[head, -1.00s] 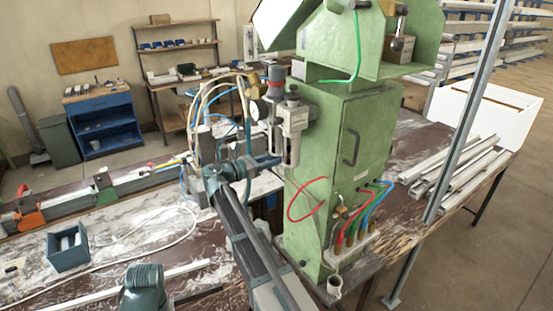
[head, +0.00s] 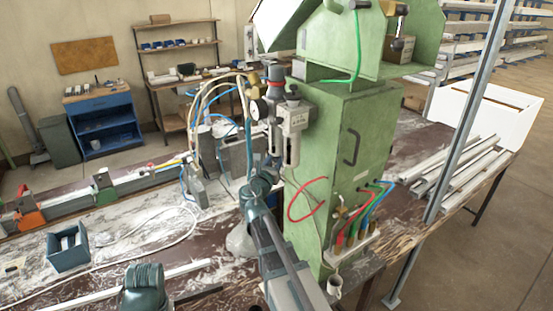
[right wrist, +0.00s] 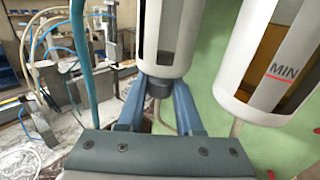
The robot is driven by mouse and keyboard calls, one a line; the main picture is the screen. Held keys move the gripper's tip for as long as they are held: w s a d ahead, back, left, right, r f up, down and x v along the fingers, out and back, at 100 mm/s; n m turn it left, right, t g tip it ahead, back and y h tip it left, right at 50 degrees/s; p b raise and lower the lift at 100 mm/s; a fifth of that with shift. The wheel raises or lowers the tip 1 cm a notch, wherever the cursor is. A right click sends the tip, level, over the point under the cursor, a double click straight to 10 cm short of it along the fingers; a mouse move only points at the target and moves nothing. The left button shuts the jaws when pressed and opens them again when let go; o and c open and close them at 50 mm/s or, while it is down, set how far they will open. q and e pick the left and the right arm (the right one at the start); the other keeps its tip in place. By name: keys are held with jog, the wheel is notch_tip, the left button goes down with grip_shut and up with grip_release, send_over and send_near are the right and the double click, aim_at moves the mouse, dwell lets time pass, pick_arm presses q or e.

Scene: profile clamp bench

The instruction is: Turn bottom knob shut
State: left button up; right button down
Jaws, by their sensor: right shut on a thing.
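The bottom knob (right wrist: 158,87) is a small dark grey piece under the left clear-windowed bowl (right wrist: 166,40) in the right wrist view. My right gripper (right wrist: 157,95) has its blue fingers on both sides of the knob, shut on it from below. In the head view the right gripper (head: 271,172) is beneath the filter unit (head: 291,118) on the green cabinet's left side, and the knob is hidden there. My left gripper is out of view.
A second bowl (right wrist: 275,60) marked MIN hangs close to the right of the fingers. The green cabinet (head: 335,175) stands just right of my arm. A teal hose (right wrist: 80,50) runs close on the left. A blue-grey bin (head: 68,250) is on the bench.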

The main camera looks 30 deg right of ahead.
jog(key=shift+t, duration=0.3)
jog(key=c, duration=0.6)
grip_release()
jog(key=shift+s, duration=0.1)
